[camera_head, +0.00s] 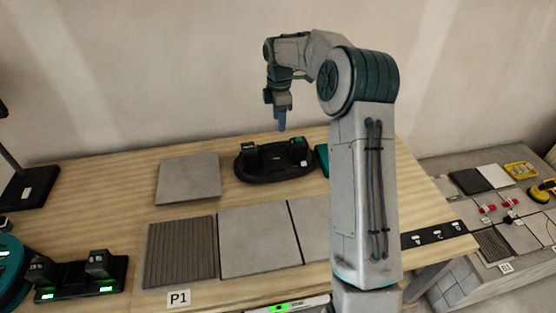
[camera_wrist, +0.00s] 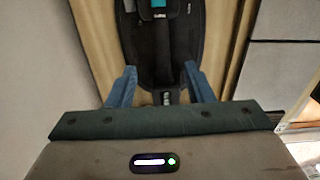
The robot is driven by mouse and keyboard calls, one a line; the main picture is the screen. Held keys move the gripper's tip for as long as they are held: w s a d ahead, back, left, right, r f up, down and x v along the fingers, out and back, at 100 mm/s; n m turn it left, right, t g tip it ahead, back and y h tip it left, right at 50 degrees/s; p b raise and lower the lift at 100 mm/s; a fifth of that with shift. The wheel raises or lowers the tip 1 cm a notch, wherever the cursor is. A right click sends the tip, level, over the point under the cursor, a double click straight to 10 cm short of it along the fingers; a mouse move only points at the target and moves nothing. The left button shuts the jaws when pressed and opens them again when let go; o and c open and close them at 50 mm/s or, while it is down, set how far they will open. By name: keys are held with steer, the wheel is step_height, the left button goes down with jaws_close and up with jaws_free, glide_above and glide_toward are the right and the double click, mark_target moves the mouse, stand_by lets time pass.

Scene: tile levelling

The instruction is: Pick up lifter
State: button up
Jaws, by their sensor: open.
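A black oval device (camera_head: 275,170) with two upright posts lies on the wooden table, behind the tiles; it may be the lifter, but I cannot tell for sure. My gripper (camera_head: 282,126) points down above it in the head view, with blue fingers. In the wrist view my gripper (camera_wrist: 160,85) is open and empty. A black body with a teal-topped part, seemingly the same device (camera_wrist: 160,40), shows ahead of and between the fingers. A gap to it is likely, but contact is hard to judge.
A loose grey tile (camera_head: 188,178) lies left of the device. A ribbed tile (camera_head: 181,252) and plain tiles (camera_head: 258,241) lie in front. A black dock (camera_head: 82,279) with green lights is at front left. A yellow-and-black tool (camera_head: 543,191) sits on the right-hand bench.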

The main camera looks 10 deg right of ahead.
mark_target(277, 150)
step_height(277, 150, down, 8)
steer(key=shift+r, duration=0.15)
steer(key=f, duration=0.1)
steer(key=f+p, duration=0.1)
steer(key=f, duration=0.2)
steer(key=shift+s+a+f, duration=0.1)
steer(key=shift+s+a, duration=0.05)
steer(key=shift+a, duration=0.2)
steer(key=shift+f, duration=0.5)
steer(key=shift+f, duration=0.25)
steer(key=shift+r, duration=0.1)
jaws_close()
